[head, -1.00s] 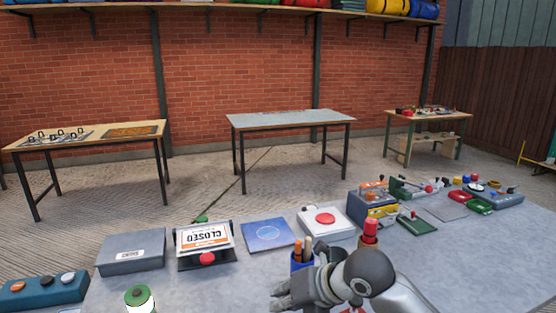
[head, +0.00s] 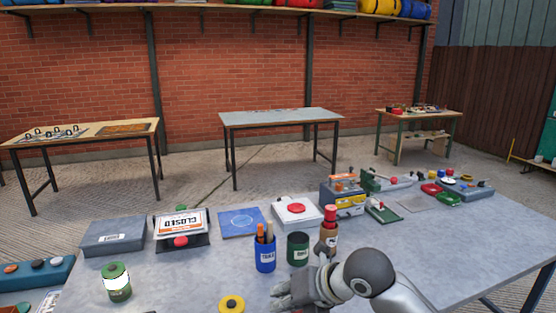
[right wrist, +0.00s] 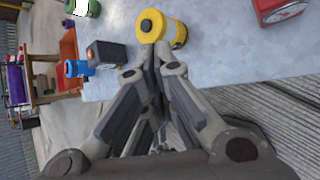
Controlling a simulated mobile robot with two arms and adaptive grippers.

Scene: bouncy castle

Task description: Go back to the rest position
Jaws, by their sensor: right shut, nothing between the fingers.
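My right gripper (head: 287,291) is low in the head view, over the near part of the grey table (head: 430,255). Its fingers are shut and empty; the right wrist view shows the closed fingertips (right wrist: 155,62) close to a yellow can (right wrist: 165,30) with a dark top. I cannot tell whether they touch it. In the head view the yellow can (head: 231,304) is at the bottom edge, left of the gripper. My left gripper is in neither view.
Behind the gripper stand a blue pen cup (head: 265,254), a dark green cup (head: 298,248) and a brown holder with a red-topped item (head: 329,235). A green-and-white can (head: 117,284) is at left. The table's right front is clear.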

